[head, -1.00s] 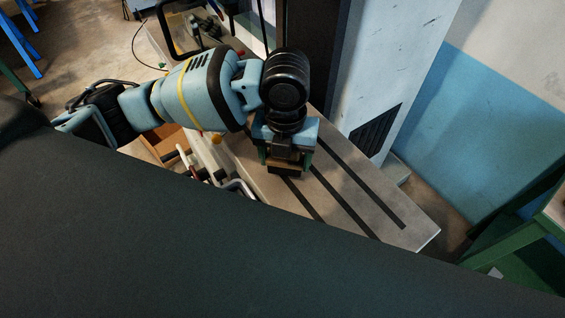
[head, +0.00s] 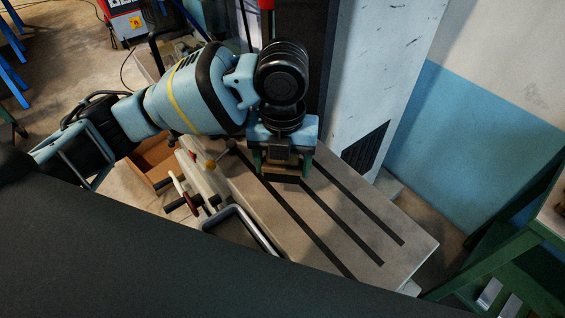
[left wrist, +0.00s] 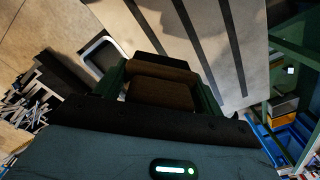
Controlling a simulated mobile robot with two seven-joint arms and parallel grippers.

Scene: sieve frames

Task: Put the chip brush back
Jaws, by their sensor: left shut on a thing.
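My left gripper (head: 283,170) is shut on the chip brush, above the grey slotted machine table (head: 395,258). In the left wrist view the brush (left wrist: 160,92) shows as a brown block with a dark part beyond it, between the green fingers of the left gripper (left wrist: 163,85). Whether the brush touches the table I cannot tell. My right gripper is not in view.
A dark tray with a pale rim (head: 262,232) is beside the table's near edge; it also shows in the left wrist view (left wrist: 101,57). Handwheels and levers (head: 183,190) are left of it. A pale machine column (head: 375,75) rises behind. A green bench (head: 535,235) stands right.

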